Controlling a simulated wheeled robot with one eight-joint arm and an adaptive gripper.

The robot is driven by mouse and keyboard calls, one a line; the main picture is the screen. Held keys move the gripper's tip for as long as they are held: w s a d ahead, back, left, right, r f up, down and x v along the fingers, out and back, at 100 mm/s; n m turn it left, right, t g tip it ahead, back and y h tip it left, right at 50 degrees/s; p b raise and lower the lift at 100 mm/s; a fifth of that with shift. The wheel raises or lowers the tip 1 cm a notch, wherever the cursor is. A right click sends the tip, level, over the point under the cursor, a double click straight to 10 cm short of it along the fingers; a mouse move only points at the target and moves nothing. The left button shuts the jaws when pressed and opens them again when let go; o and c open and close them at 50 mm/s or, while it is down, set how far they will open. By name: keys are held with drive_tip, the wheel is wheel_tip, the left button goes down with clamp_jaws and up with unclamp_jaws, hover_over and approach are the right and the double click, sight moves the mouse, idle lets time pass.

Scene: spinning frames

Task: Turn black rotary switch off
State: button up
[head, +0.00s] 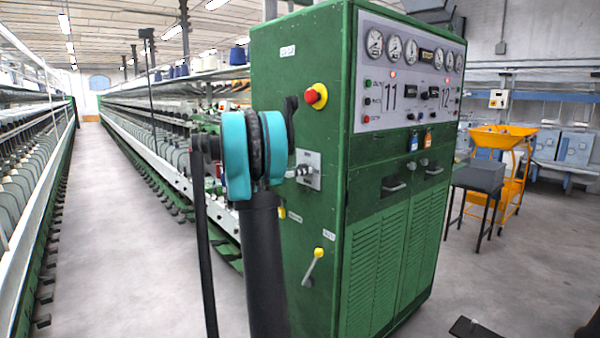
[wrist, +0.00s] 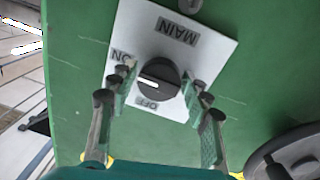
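The black rotary switch (wrist: 158,77) sits on a white plate (wrist: 195,45) marked MAIN, ON and OFF, upside down in the wrist view. Its white mark lies on the left side of the knob, the side with the ON label; OFF is below it. My gripper (wrist: 158,88) is open, with one finger on each side of the knob. Whether the fingers touch the knob cannot be told. In the head view the plate (head: 312,160) is on the green cabinet's left face, and my arm and gripper partly hide it.
The green cabinet (head: 390,240) fills the middle, with a red emergency button (head: 316,96) above the plate and a yellow-tipped lever (head: 314,266) below it. An aisle (head: 120,220) lies left. An orange hopper cart (head: 505,150) and a grey table (head: 478,180) stand right.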

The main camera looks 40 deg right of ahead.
drive_tip(key=c, duration=0.7)
drive_tip(key=n, duration=0.9)
drive_tip(key=shift+n+h, duration=0.3)
drive_tip(key=shift+n, duration=0.1)
drive_tip(key=n, duration=0.4)
drive_tip(key=shift+n+t, duration=0.3)
drive_tip(key=shift+s+n+t, duration=0.1)
drive_tip(key=shift+n+t, duration=0.2)
drive_tip(key=shift+n, duration=1.8)
